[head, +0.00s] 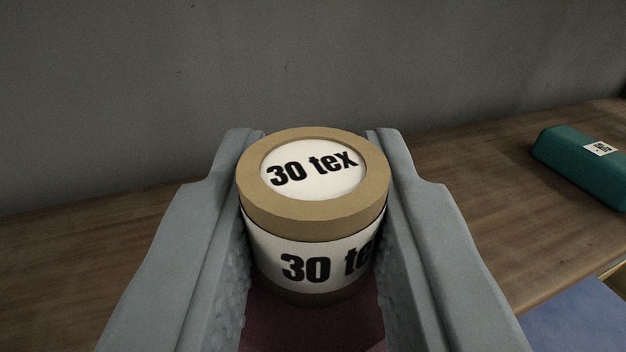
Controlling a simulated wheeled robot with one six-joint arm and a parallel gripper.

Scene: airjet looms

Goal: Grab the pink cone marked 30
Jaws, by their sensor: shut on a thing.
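The cone marked 30 (314,222) stands between the two grey fingers of my gripper (314,215) in the middle of the head view. Its tan cardboard top has a white disc reading "30 tex", and a white band below it reads the same, partly cut off by the right finger. A dark pink part (310,325) shows below the band, in shadow. The fingers are shut on it, one on each side. The lower part of the cone is out of view.
A brown wooden surface (480,240) runs behind and on both sides, against a grey wall (310,60). A dark green box-like thing with a small white label (585,167) lies on it at the right. A blue surface (580,325) shows at the lower right.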

